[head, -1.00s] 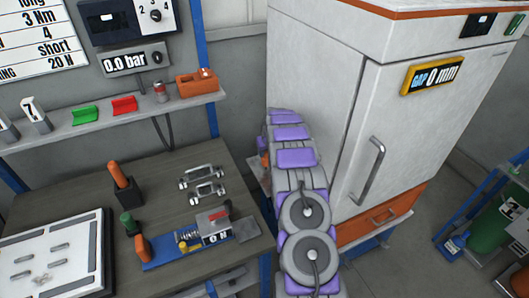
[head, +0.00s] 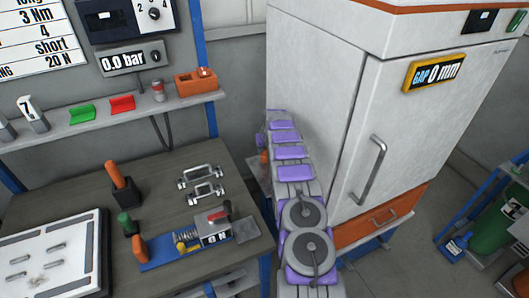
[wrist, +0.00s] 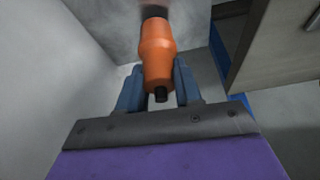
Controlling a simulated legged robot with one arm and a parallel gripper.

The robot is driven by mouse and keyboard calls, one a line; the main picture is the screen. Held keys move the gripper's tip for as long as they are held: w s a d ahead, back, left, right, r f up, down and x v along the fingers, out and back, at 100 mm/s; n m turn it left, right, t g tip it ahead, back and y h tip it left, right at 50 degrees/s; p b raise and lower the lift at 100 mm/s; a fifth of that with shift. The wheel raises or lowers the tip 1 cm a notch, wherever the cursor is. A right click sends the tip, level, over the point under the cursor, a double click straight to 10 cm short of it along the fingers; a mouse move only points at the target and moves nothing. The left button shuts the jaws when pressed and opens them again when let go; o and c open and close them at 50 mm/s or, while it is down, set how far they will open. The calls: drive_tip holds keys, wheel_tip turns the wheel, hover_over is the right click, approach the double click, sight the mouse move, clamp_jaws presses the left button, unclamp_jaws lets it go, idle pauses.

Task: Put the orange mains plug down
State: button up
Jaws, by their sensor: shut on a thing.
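In the wrist view, the orange mains plug (wrist: 158,55) sits between the two blue fingers of my gripper (wrist: 158,85), which is shut on it. A short black stub shows at the plug's near end. The plug's far end meets a dark patch at the top of the picture, and I cannot tell whether it touches the grey surface there. In the head view, my grey and purple arm reaches away between the workbench and the white cabinet.
The wooden workbench (head: 75,195) holds a blue-based fixture (head: 185,250), two metal handles and a white plate (head: 50,258). The white cabinet (head: 430,130) with its door handle (head: 372,170) stands close right of my arm. A shelf (head: 110,120) runs above the bench. Floor shows at right.

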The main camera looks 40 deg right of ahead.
drive_tip(key=shift+f, duration=0.8)
drive_tip(key=o, duration=1.1)
drive_tip(key=shift+r, duration=0.2)
drive_tip(key=shift+p+v, duration=0.95)
drive_tip(key=shift+v, duration=4.95)
drive_tip(key=shift+a, duration=0.1)
